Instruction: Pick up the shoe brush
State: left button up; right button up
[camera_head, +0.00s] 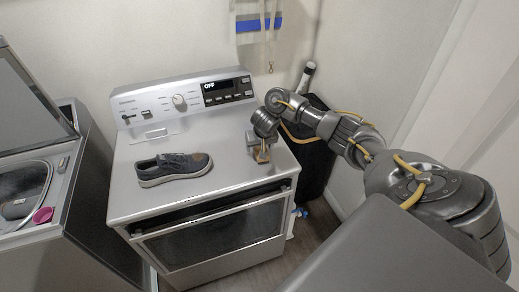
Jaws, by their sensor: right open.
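A small tan-brown object (263,157), likely the shoe brush, shows at the tips of my right gripper (259,149), near the right side of the machine's silver top. The gripper points down and is open, with its fingers around or just above this object; I cannot tell whether they touch it. The fingers hide much of the object. A dark grey shoe (172,168) with a light sole and a brown patch at its right end lies on the same top, left of the gripper. My left gripper is out of view.
The silver machine (122,195) has a raised back panel (182,101) reading OFF. At left, a topload washer (75,190) has its lid (28,100) up and a pink item (42,215) at its opening. A black bin (312,155) stands right. The top's front middle is clear.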

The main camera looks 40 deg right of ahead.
jog(key=shift+s, duration=0.1)
jog(key=c, duration=1.1)
jog(key=shift+r, duration=0.15)
jog(key=shift+r, duration=0.25)
notch_tip(320, 180, up, 2)
jog(key=shift+r, duration=0.1)
jog(key=p+v, duration=0.2)
jog(key=s+p+v, duration=0.1)
jog(key=p+v, duration=0.1)
jog(key=v, duration=0.1)
jog(key=d+p+v, duration=0.1)
jog(key=v, duration=0.1)
jog(key=shift+s+p, duration=0.2)
jog(key=shift+p, duration=0.2)
jog(key=s+r, duration=0.3)
jog(key=s, duration=0.7)
jog(key=shift+a+r+p, duration=0.3)
jog(key=shift+a+p, duration=0.1)
jog(key=shift+a, duration=0.05)
